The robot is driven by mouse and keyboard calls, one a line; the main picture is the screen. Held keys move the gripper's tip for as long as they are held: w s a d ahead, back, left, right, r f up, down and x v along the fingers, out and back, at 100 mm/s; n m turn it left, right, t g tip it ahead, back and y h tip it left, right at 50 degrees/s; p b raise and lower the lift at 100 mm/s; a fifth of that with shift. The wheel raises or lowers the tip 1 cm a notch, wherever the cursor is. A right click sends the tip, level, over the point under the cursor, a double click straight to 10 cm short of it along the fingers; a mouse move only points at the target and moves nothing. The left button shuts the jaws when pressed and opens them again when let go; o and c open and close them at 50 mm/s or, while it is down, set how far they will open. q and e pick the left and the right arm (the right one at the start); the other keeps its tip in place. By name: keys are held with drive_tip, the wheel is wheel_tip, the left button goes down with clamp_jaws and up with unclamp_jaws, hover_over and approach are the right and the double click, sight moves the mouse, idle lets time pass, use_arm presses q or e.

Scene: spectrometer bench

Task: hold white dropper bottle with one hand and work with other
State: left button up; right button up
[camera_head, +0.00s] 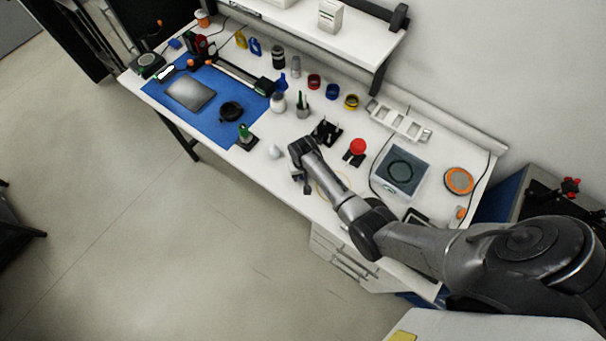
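Two small white rounded items could be the white dropper bottle, and I cannot tell which it is. One white item (274,152) is near the front edge of the bench, left of my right gripper. The other white item (278,102) stands farther back, beside the blue mat. My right gripper (302,183) is over the front edge of the bench, apart from both white items. Its fingers are small and dark, so I cannot tell whether they are open or shut. My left gripper is not in view.
The blue mat (215,127) holds a grey plate (190,93) and a black round dish (231,110). A green-topped item (244,134) stands at its front corner. A red dome (357,147) and a glass-topped box (402,170) are at right. A shelf (335,48) overhangs the back.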

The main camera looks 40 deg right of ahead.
drive_tip(key=c, duration=1)
drive_tip(key=shift+r, duration=0.1)
drive_tip(key=shift+r, duration=0.55)
wheel_tip(320, 180, up, 3)
drive_tip(key=shift+f, duration=0.1)
drive_tip(key=s+d+r, duration=0.6)
drive_tip(key=s+r, duration=0.1)
drive_tip(key=s, duration=0.3)
